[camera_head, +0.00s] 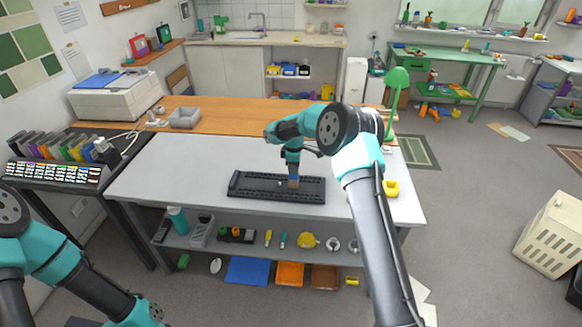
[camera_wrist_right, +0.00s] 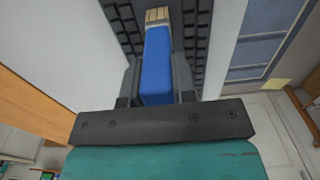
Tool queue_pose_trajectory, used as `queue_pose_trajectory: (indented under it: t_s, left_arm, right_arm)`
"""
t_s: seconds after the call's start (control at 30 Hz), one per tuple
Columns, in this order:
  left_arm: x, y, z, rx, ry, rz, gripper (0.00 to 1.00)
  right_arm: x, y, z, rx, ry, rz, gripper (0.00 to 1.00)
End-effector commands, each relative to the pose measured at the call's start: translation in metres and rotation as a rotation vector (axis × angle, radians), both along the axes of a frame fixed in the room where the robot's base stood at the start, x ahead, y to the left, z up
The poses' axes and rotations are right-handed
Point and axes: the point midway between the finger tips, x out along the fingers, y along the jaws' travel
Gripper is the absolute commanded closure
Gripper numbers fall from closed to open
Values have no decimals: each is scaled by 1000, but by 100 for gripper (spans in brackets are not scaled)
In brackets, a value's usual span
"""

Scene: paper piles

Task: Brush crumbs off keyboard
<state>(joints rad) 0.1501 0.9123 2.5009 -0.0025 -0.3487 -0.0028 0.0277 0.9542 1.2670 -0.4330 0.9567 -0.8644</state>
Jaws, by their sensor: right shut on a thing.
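The black keyboard (camera_head: 255,187) lies flat on the light grey tabletop, and part of it shows behind the gripper in the right wrist view (camera_wrist_right: 192,30). A few small pale specks seem to lie on it, too small to make out. My right gripper (camera_head: 293,172) points down over the right half of the keyboard. It is shut on the blue handle of a brush (camera_wrist_right: 158,60), whose pale bristles (camera_wrist_right: 158,15) point at the keys. I cannot tell whether the bristles touch them. My left arm is at the lower left, and its gripper is out of view.
The grey worktable (camera_head: 150,180) is mostly bare around the keyboard. A yellow item (camera_head: 391,188) lies near its right edge. A grey tray (camera_head: 185,117) stands on the wooden counter behind. A green lamp (camera_head: 397,80) rises at the back right. The shelf below holds several tools.

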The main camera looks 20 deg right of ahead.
Motion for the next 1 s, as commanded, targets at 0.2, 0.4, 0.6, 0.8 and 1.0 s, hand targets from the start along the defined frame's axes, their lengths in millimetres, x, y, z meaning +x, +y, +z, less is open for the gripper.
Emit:
queue_pose_trajectory:
  t_s: [0.2, 0.4, 0.6, 0.8, 1.0]
  left_arm:
    - [0, 0, 0, 0, 0, 0, 47]
    - [0, 0, 0, 0, 0, 0, 47]
    - [0, 0, 0, 0, 0, 0, 47]
    - [0, 0, 0, 0, 0, 0, 47]
    - [0, 0, 0, 0, 0, 0, 47]
  right_arm:
    - [0, 0, 0, 0, 0, 0, 99]
    - [3, 5, 0, 0, -1, 1, 99]
    - [7, 14, -1, 1, 0, 1, 99]
    - [11, 21, -1, 0, 1, 0, 99]
    - [11, 22, -2, 0, 1, 0, 99]
